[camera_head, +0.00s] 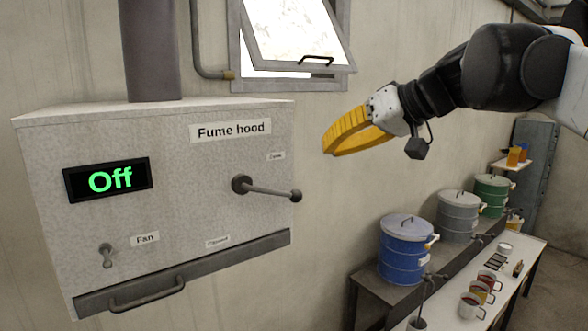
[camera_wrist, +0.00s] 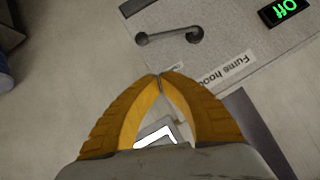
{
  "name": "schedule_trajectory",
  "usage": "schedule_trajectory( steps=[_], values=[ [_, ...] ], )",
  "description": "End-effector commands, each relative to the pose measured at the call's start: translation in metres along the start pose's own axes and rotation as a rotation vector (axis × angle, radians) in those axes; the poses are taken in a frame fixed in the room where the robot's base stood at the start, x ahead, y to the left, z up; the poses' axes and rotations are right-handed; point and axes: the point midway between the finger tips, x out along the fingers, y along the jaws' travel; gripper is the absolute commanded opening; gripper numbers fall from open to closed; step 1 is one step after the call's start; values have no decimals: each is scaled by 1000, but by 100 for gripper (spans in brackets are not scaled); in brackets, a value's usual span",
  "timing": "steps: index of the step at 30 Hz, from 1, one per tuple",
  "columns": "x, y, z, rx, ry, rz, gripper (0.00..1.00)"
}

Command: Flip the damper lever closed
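The damper lever (camera_head: 270,191) is a grey rod with a round knob, on the front of the fume hood box (camera_head: 200,215). It points to the right and slightly down from its round pivot. A small label that seems to read Open (camera_head: 276,156) is above it, and one that seems to read Closed (camera_head: 217,241) is below. My gripper (camera_head: 327,145) has yellow fingers and is right of and above the lever's knob, apart from it. In the wrist view the fingertips (camera_wrist: 160,76) meet with nothing between them, and the lever (camera_wrist: 168,37) shows beyond them.
The green display (camera_head: 109,179) reads Off, and a fan switch (camera_head: 106,255) is below it. A tilted window (camera_head: 298,35) is above. Blue (camera_head: 405,255), grey (camera_head: 459,218) and green (camera_head: 492,196) drums and several mugs stand at the lower right. The space between my gripper and the lever looks clear.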

Motion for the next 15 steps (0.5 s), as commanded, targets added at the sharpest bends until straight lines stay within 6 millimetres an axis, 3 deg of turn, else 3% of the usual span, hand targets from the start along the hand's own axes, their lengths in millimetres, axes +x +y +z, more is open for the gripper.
schedule_trajectory(
  steps=[10,15],
  values=[
    [4,0,1,0,-1,0,0],
    [26,-1,0,0,-2,-2,0]
  ],
)
